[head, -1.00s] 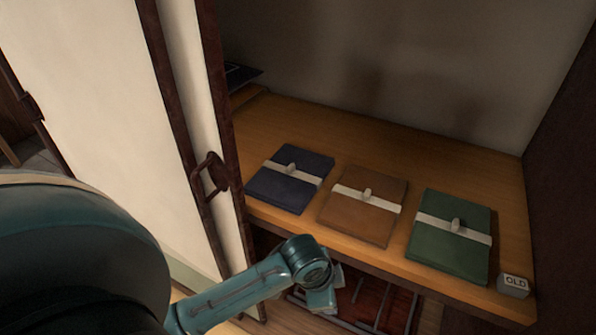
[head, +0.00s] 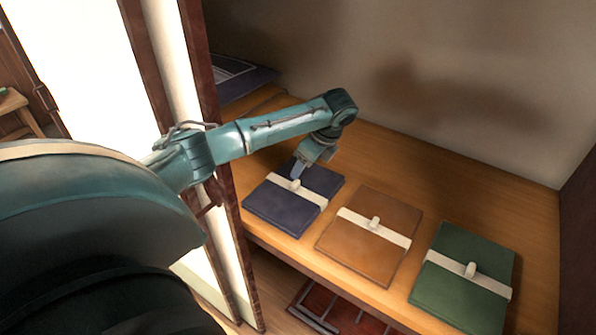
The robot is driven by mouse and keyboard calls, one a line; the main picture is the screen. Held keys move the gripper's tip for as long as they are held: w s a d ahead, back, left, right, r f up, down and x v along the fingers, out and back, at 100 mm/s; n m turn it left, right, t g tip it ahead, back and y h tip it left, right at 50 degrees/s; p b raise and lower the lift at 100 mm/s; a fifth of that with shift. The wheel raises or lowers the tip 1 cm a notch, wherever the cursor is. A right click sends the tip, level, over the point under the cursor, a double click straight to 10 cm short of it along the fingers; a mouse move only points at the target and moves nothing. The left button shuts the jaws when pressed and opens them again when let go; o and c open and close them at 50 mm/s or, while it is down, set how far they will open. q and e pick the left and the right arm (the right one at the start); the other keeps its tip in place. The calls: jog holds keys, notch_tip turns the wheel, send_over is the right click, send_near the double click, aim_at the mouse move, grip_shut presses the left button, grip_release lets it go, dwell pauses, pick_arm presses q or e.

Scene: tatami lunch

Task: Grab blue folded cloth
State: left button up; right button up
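The blue folded cloth (head: 283,208) lies flat on the wooden shelf, leftmost of three folded cloths. A pale band with a small light toggle (head: 295,186) runs across it. My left gripper (head: 297,174) reaches in from the left and points down over the back part of the blue cloth, right by the toggle. Its fingers are small and partly merge with the toggle, so I cannot tell whether they are open, shut or touching it. The blue cloth rests on the shelf. My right gripper is not in view.
A brown folded cloth (head: 357,257) and a green folded cloth (head: 462,278) lie to the right on the shelf (head: 450,185). A sliding door edge (head: 207,120) stands close on the left, beside my arm.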

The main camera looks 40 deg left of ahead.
aim_at(296, 182)
pick_arm(q)
jog(key=x, duration=0.9)
jog(key=shift+w+d+f, duration=0.1)
jog(key=shift+w+d, duration=0.05)
jog(key=shift+w, duration=0.25)
jog(key=shift+c, duration=0.2)
jog(key=c, duration=1.1)
